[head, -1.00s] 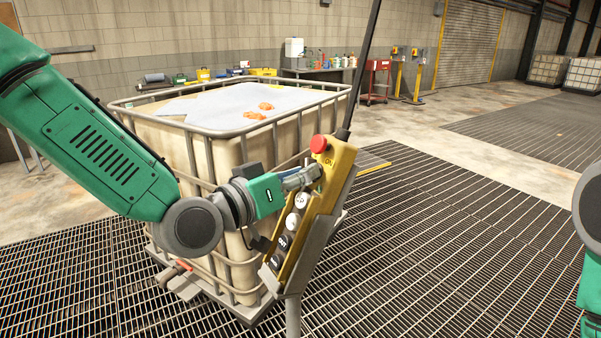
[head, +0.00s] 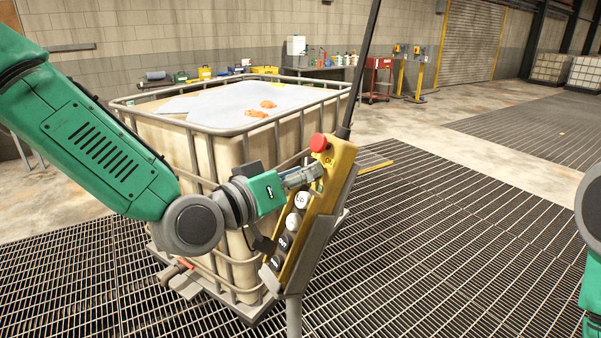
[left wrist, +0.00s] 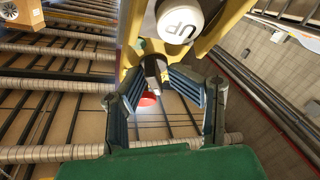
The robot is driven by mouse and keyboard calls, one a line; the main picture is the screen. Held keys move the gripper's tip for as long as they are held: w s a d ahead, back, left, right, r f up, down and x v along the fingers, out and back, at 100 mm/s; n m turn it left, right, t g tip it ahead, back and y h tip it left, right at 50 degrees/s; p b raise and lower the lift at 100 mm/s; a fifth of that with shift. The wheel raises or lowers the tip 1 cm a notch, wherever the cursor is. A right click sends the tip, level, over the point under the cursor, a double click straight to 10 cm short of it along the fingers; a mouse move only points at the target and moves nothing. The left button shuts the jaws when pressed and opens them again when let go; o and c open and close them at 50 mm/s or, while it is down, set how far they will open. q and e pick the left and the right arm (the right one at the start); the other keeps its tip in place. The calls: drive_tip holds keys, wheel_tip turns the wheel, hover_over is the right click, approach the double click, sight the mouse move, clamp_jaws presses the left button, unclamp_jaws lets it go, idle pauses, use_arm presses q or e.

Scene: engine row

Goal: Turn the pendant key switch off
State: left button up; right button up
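The yellow pendant (head: 334,187) hangs tilted on a black cable, with a red stop button (head: 319,143) at its top and several round buttons below. The UP button (left wrist: 180,20) shows close up in the left wrist view. The dark key of the switch (left wrist: 152,68) stands between the tips of my left gripper (left wrist: 156,76), which lie against its two sides. In the head view my left gripper (head: 305,177) reaches the upper face of the pendant and hides the key. My right gripper is out of view; only part of that arm shows at the right edge.
A caged liquid tank (head: 232,160) stands just behind the pendant and my left arm, with orange items (head: 262,110) on top. A grey post (head: 293,315) is below the pendant. The grating floor (head: 440,240) to the right is clear.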

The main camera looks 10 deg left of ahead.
use_arm(q)
drive_tip(key=shift+d, duration=0.15)
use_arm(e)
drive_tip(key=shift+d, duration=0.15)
use_arm(q)
drive_tip(key=shift+s+a, duration=0.2)
drive_tip(key=shift+s, duration=0.15)
drive_tip(key=v, duration=0.6)
drive_tip(key=shift+s+a, duration=0.2)
drive_tip(key=shift+a, duration=0.2)
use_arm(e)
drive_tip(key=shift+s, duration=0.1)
use_arm(q)
drive_tip(key=shift+d+f, duration=0.15)
drive_tip(key=shift+d, duration=0.1)
